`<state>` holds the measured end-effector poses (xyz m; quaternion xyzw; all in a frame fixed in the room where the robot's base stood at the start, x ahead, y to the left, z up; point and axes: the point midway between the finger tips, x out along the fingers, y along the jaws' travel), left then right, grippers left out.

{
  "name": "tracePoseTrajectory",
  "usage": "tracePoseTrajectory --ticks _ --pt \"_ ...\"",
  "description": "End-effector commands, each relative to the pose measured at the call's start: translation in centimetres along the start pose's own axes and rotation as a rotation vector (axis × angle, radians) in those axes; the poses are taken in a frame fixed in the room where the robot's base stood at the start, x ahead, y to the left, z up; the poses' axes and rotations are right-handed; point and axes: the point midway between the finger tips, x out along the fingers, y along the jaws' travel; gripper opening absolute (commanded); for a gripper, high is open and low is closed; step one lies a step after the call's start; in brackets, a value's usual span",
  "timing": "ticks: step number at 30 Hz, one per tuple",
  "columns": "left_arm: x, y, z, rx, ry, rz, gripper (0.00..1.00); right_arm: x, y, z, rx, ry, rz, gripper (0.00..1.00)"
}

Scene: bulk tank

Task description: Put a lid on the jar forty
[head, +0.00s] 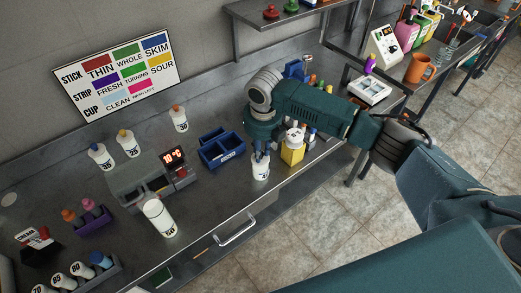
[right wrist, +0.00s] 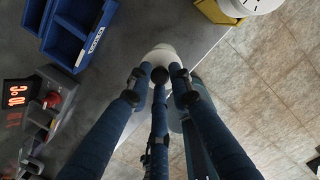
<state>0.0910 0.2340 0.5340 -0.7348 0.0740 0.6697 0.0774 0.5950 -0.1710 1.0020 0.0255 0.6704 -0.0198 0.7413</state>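A white jar (head: 260,170) stands upright near the bench's front edge; its label is too small to read surely. My right gripper (head: 261,150) reaches down over its top. In the right wrist view its blue fingers (right wrist: 159,78) come together around a white rounded top (right wrist: 163,54); I cannot tell if they press on it. My left gripper is out of view.
A blue bin (head: 222,147) stands just left of the gripper. A grey device with a red display (head: 174,158) is further left. A yellow container (head: 292,153) stands close on the right. A purple rack (head: 91,220) and a grey rack (head: 82,279) fill the left end.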

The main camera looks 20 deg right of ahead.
Motion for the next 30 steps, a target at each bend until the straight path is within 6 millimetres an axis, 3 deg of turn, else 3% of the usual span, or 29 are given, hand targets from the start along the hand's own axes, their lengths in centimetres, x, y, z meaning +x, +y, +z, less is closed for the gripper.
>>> tracePoseTrajectory --ticks 2,14,30 --pt "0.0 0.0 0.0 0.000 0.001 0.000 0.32 0.0 0.0 0.0 0.000 0.000 0.000 0.39" --pt "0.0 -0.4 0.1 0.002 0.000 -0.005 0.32 -0.8 0.0 0.1 0.000 -0.002 0.001 0.39" --pt "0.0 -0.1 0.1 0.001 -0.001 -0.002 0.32 -10.8 0.0 0.1 0.001 -0.002 0.001 0.39"
